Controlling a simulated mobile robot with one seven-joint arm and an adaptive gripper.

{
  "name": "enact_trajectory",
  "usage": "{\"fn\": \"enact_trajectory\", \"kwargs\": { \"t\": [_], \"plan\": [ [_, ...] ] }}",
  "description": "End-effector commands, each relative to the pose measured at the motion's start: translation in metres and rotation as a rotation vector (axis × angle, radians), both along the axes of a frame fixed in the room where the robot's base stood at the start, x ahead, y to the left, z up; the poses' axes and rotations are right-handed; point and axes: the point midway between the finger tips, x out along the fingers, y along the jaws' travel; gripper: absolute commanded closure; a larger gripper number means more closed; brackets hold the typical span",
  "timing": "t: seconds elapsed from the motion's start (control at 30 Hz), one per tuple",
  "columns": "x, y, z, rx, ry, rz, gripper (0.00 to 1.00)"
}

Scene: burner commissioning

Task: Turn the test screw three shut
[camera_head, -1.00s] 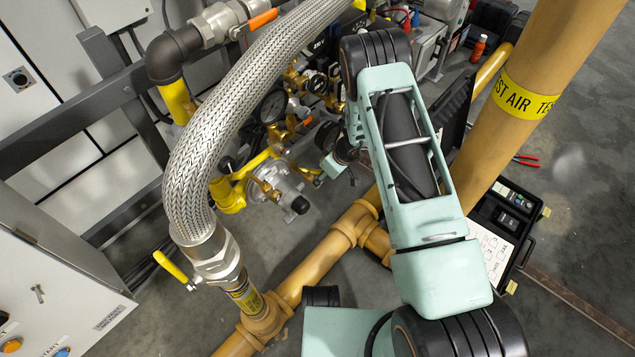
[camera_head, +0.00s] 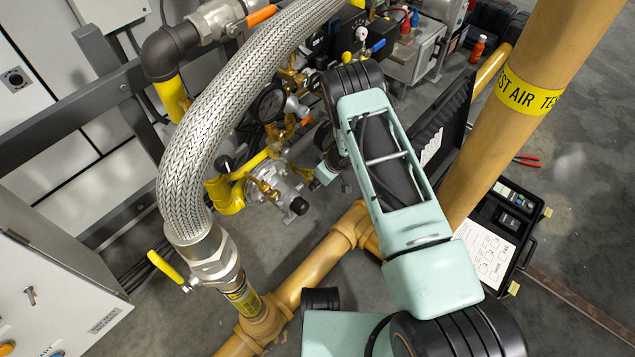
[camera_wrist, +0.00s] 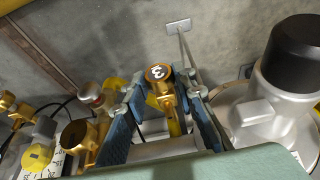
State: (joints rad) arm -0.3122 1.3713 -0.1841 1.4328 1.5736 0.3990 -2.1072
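In the head view my gripper (camera_head: 322,174) is small and partly hidden by my arm, close to the silver and brass regulator (camera_head: 275,183). The screw cannot be made out in the head view.
A braided hose (camera_head: 205,135) arches left of my arm. A large tan pipe (camera_head: 500,130) stands at right and a tan floor pipe (camera_head: 310,270) runs below. A pressure gauge (camera_head: 269,104) is nearby. In the wrist view a black-capped silver body (camera_wrist: 285,85) is close at right.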

Motion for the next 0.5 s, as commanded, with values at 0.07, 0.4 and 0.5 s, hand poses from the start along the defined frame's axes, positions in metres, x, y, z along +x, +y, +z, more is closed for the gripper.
{"fn": "enact_trajectory", "kwargs": {
  "t": [0.07,0.4,0.5],
  "plan": [
    [0.0002,-0.0001,0.0001,0.000,0.000,0.000,0.89],
    [0.0023,0.0015,-0.0007,0.023,0.017,0.002,0.99],
    [0.0033,0.0025,-0.0010,0.047,0.039,0.001,0.99]
  ]
}}
